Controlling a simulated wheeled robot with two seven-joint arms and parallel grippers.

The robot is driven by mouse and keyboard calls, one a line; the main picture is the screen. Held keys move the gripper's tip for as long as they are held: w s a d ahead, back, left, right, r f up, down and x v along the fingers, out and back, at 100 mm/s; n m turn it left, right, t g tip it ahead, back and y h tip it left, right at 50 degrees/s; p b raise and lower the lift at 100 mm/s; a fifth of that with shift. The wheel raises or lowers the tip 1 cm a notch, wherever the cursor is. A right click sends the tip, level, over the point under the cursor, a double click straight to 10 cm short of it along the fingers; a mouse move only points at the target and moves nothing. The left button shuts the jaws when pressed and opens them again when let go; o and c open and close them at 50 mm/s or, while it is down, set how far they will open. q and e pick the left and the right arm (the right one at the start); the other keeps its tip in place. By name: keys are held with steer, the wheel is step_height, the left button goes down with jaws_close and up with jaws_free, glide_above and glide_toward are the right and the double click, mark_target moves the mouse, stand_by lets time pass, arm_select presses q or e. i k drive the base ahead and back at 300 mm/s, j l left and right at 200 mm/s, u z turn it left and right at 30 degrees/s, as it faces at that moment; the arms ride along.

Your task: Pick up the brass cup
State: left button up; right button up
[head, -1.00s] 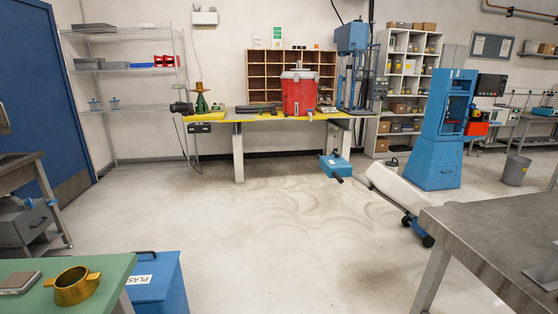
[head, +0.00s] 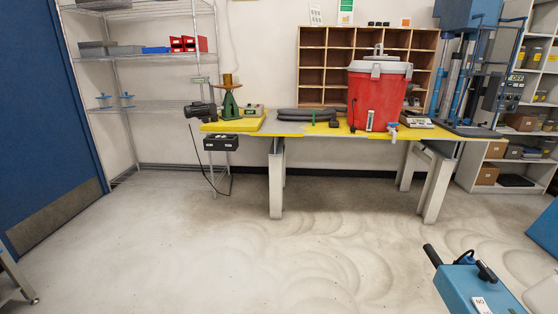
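The brass cup with two handles, seen earlier on a green tabletop, is out of view now. Neither of my grippers shows in the head view. A small brownish-gold piece (head: 227,80) stands on top of a green stand (head: 230,105) on the far workbench; it is too small to tell what it is.
The yellow-edged workbench (head: 290,128) stands ahead with a red drum cooler (head: 376,98). A blue wheeled machine (head: 475,290) is on the floor at lower right. Wire shelving (head: 150,105) and a blue door (head: 40,110) are at left. The middle floor is clear.

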mark_target(228, 78)
steer(key=i+j+u, duration=0.15)
steer(key=i+u, duration=0.15)
steer(key=i, duration=0.2)
steer(key=i+u, duration=0.3)
steer(key=i, duration=0.25)
steer(key=i+u, duration=0.3)
steer(key=i, duration=0.2)
steer(key=i+l+u, duration=0.25)
steer(key=i, duration=0.25)
steer(key=i+l+u, duration=0.3)
steer(key=i, duration=0.2)
steer(key=i+j, duration=0.2)
steer(key=i, duration=0.3)
steer(key=i+j, duration=0.2)
steer(key=i, duration=0.35)
steer(key=i+j, duration=0.2)
steer(key=i, duration=0.3)
steer(key=i+j, duration=0.2)
steer(key=i, duration=0.3)
steer(key=i+j, duration=0.2)
steer(key=i, duration=0.3)
steer(key=i+j, duration=0.2)
steer(key=i, duration=0.35)
steer(key=k+u, duration=0.05)
